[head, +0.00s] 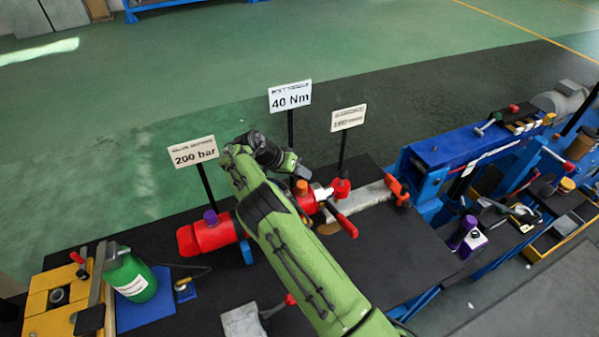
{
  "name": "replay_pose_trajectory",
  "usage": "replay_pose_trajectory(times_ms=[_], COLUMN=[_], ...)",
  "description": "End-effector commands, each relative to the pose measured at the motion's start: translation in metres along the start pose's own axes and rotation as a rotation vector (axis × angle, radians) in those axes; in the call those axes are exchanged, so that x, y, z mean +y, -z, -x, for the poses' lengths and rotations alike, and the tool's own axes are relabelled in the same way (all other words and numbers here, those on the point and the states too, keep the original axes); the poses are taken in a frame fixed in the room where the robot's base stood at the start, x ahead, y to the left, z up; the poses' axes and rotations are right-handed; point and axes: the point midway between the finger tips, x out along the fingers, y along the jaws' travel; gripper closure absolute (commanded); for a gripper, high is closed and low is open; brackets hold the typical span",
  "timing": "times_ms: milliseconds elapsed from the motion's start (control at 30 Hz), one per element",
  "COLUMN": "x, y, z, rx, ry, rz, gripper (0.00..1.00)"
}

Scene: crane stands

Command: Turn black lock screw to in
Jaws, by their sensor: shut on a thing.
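My green arm crosses the middle of the head view and bends at a dark wrist. My gripper (301,172) is small in the picture, beside the red cylinder (215,234) on the dark bench. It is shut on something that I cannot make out. An orange-brown knob (301,187) shows just below the gripper; I cannot tell whether they touch. I cannot pick out the black lock screw, and my arm covers part of the cylinder.
Sign posts reading 200 bar (194,153) and 40 Nm (290,96) stand close to my arm, with a third sign (348,118) to the right. A green bottle (131,278) is at left. A blue beam (470,143) is at right. Bare bench (400,245) lies right of my arm.

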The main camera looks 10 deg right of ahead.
Motion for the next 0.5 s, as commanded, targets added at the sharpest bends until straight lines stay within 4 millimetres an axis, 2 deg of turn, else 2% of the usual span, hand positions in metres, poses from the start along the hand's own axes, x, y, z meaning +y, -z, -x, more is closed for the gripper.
replay_pose_trajectory(times_ms=[200, 233, 367, 400, 500], x=[-0.0004, -0.0004, -0.0003, -0.0002, -0.0001], y=[-0.0006, -0.0006, -0.0005, -0.0005, -0.0004], z=[-0.0001, -0.0001, -0.0003, -0.0003, -0.0004], rx=[-0.001, -0.001, -0.001, -0.001, -0.001], ry=[0.001, 0.001, 0.001, 0.001, 0.0], rz=[0.002, 0.002, 0.002, 0.002, 0.001], gripper=[1.0, 0.7, 0.5, 0.48, 0.48])
